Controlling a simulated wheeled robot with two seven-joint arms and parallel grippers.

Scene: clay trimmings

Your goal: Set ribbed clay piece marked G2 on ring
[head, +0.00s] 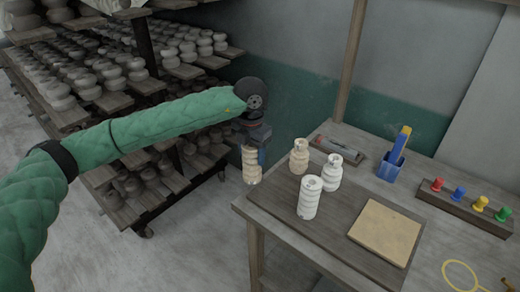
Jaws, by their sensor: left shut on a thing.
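My left gripper (257,150) is shut on a cream ribbed clay piece (251,168). The piece hangs upright just beyond the left end of the table, in front of the rack. Its upper part is partly hidden by the gripper, and I cannot read a mark on it. A yellow ring (445,272) lies flat on the table at the lower right and is cut by the picture's edge. It looks empty in the part I see. My right gripper is not in view.
A dark board (282,212) holds a tan ribbed piece (299,157), two white ribbed pieces (332,173) (310,199) and a tan square slab (385,232). Behind stand a blue holder (390,167), a grey tray (338,150) and a rack of coloured pegs (462,201). Loaded shelves (110,102) stand left.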

